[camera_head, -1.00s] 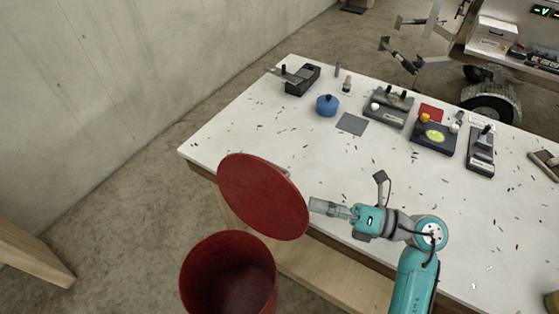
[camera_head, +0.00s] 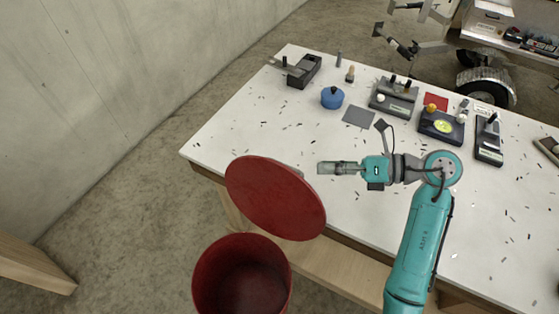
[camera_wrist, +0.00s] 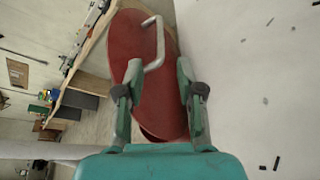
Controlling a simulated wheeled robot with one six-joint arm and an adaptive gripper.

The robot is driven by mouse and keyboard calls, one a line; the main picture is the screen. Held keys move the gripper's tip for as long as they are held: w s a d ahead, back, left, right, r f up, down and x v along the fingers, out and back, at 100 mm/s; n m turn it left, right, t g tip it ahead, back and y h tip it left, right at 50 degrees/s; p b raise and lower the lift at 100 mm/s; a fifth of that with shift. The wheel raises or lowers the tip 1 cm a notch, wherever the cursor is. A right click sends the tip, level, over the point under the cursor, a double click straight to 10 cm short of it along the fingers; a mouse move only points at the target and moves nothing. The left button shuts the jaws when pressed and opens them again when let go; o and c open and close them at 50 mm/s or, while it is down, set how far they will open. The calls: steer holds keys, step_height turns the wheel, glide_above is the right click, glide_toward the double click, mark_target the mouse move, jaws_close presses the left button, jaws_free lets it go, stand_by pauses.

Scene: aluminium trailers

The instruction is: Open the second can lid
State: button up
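A round red can (camera_head: 243,275) stands on the floor beside the workbench, its top uncovered and its inside dark. Its red lid (camera_head: 272,198) is tilted up steeply above the can's rim, by the bench edge; how it is joined to the can is hidden. In the wrist view the lid (camera_wrist: 125,45) shows its pale bent handle (camera_wrist: 158,42). My gripper (camera_head: 321,168) is just right of the lid's upper edge, over the bench edge. In the wrist view my gripper (camera_wrist: 159,70) has its fingers apart, with the lid beyond them and nothing held between.
The white workbench (camera_head: 300,130) carries a blue pot (camera_head: 332,97), a grey pad (camera_head: 358,117) and several dark devices towards the back. Small dark scraps are scattered over it. A concrete wall (camera_head: 100,90) stands at the left, with bare floor in front.

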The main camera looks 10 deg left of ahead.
mark_target(286, 167)
steer(key=x, duration=1)
steer(key=shift+a+f, duration=0.1)
steer(key=shift+a, duration=0.2)
jaws_close()
